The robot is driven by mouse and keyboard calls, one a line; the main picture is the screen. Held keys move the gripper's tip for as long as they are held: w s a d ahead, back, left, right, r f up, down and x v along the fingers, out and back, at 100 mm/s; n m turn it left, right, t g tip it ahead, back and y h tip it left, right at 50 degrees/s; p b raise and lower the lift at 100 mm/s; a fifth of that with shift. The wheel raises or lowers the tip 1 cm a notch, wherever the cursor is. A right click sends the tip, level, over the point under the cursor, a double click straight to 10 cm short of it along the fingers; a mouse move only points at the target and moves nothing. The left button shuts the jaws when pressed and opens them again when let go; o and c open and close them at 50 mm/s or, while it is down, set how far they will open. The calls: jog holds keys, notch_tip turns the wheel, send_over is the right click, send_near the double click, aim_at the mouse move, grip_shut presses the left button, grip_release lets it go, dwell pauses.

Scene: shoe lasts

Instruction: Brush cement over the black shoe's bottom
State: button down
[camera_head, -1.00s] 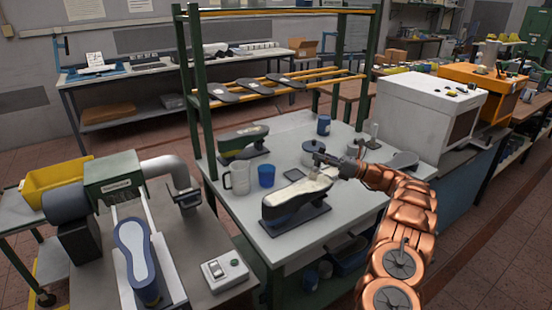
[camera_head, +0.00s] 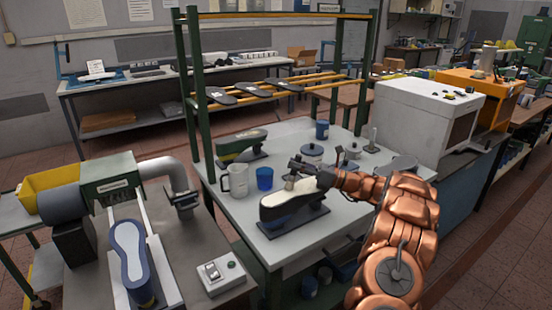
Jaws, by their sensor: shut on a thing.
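The black shoe (camera_head: 271,214) sits bottom-up on a dark stand on the grey table, its pale bottom (camera_head: 291,197) facing up. My gripper (camera_head: 298,168) is above the shoe, shut on a small tool, likely the brush (camera_head: 290,183). The tool's lower end is at or just above the pale bottom; contact is too small to tell. A green shoe (camera_head: 235,146) stands on another stand behind and to the left. A lidded pot (camera_head: 312,153) is behind my gripper.
A clear mug (camera_head: 237,180) and a blue cup (camera_head: 264,178) stand left of the black shoe. A blue can (camera_head: 322,130) and another pot (camera_head: 353,151) are farther back. A green rack (camera_head: 197,100) rises behind. The table's front right is mostly clear.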

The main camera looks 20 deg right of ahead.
jog(key=shift+s+a+b, duration=0.25)
jog(key=shift+a+b, duration=0.05)
jog(key=shift+a, duration=1.35)
jog(key=shift+s+a+b, duration=0.2)
jog(key=shift+a+b, duration=0.1)
jog(key=shift+a, duration=1.4)
jog(key=shift+s+a+b, duration=0.25)
jog(key=shift+a+b, duration=0.05)
jog(key=shift+a, duration=1.35)
jog(key=shift+a+r, duration=0.2)
jog(key=shift+r, duration=0.1)
notch_tip(320, 180, up, 8)
jog(key=p, duration=0.5)
jog(key=shift+p, duration=0.4)
jog(key=shift+f, duration=0.2)
